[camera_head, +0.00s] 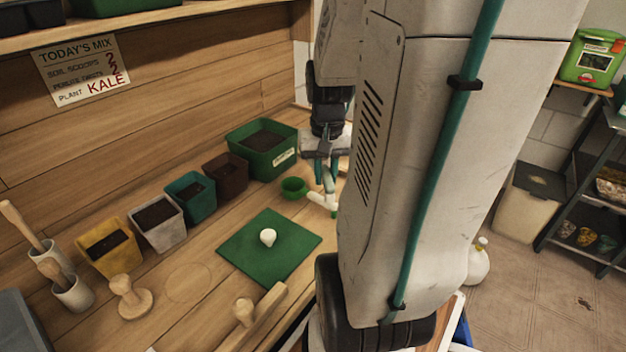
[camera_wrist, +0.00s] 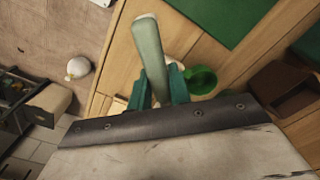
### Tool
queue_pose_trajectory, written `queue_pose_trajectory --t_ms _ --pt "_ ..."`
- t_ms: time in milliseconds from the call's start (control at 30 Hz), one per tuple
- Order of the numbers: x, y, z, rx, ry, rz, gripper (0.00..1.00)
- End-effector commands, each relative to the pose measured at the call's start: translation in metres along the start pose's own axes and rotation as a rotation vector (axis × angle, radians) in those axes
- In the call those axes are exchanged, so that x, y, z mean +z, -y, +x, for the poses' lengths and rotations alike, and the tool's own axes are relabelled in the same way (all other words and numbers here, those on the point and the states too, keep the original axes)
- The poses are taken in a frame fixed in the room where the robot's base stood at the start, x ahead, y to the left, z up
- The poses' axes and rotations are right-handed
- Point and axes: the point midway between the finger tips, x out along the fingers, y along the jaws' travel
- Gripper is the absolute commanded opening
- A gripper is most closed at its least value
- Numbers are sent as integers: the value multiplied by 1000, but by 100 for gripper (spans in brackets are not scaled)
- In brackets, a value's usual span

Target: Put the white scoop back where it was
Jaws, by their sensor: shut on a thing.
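My gripper (camera_head: 326,188) is over the right part of the wooden bench, beyond the green mat (camera_head: 241,250). Its teal fingers are shut on a pale, rod-like piece, which I take to be the white scoop (camera_head: 318,200). In the wrist view the pale piece (camera_wrist: 149,50) stands up between the fingers (camera_wrist: 158,88). Its scoop end is not clear. A small white object (camera_head: 268,237) sits on the mat. A faint round outline (camera_head: 188,284) marks the bare wood left of the mat.
A green round cup (camera_head: 294,188) is close left of my gripper. Several soil-filled pots line the back, including a green planter (camera_head: 262,148). A wooden stamper (camera_head: 130,300) and a wooden handled board (camera_head: 250,318) are at the front.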

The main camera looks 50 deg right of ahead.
Motion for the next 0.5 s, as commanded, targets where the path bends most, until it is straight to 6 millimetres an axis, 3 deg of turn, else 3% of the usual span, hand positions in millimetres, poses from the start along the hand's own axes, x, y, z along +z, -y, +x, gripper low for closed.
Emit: queue_pose_trajectory --t_ms 100,267,367,500 --pt "12 -23 8 0 1 44 0" --pt "26 -32 22 -1 -3 14 0" --pt "17 -29 24 1 -15 -17 0" --pt "-12 -22 27 1 -14 -26 0"
